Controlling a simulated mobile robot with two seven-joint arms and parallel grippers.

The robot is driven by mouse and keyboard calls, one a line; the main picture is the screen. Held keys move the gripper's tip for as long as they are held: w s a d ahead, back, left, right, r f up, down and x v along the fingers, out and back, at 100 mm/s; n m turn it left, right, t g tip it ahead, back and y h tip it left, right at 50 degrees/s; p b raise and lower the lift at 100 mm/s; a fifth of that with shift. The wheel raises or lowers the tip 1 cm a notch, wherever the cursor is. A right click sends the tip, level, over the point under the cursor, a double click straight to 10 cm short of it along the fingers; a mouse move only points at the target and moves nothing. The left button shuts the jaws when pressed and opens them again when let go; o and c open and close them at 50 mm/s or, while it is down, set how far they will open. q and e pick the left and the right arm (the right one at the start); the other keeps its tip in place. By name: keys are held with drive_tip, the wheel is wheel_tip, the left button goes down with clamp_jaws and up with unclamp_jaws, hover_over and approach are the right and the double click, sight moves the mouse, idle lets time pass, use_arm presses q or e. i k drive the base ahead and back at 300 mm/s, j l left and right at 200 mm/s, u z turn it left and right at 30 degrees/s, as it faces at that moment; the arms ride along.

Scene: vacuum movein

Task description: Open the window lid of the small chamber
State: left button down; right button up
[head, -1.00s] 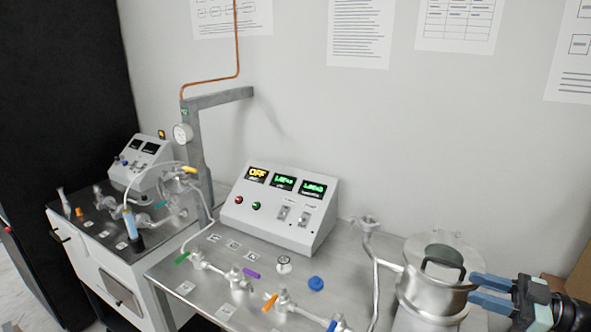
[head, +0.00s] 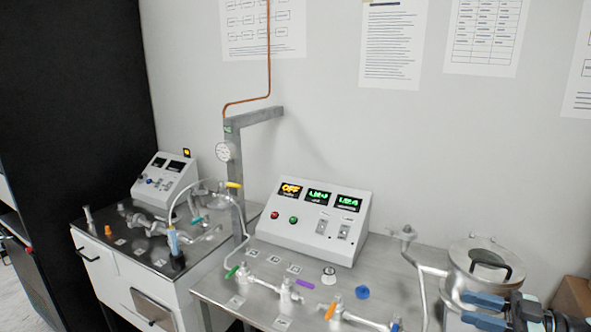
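The small chamber (head: 458,284) is a shiny metal cylinder at the lower right of the head view. Its round window lid (head: 478,247) lies flat on top and looks closed. A black arched handle (head: 507,268) stands on the lid. My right gripper (head: 470,309) comes in from the lower right, with its two blue fingers spread apart and nothing between them. The fingers overlap the chamber's lower body in the picture, below the handle, and do not hold it. Whether they touch the chamber wall cannot be told. My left gripper is not in view.
A control box (head: 314,222) with lit displays stands on the metal bench (head: 225,292). A metal pipe (head: 417,275) rises left of the chamber. Valves with coloured handles and a blue knob (head: 362,292) line the bench front. A cardboard box (head: 574,297) is at the right.

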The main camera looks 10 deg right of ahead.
sight(513, 273)
drive_tip(key=j, duration=1.4)
drive_tip(key=k, duration=0.05)
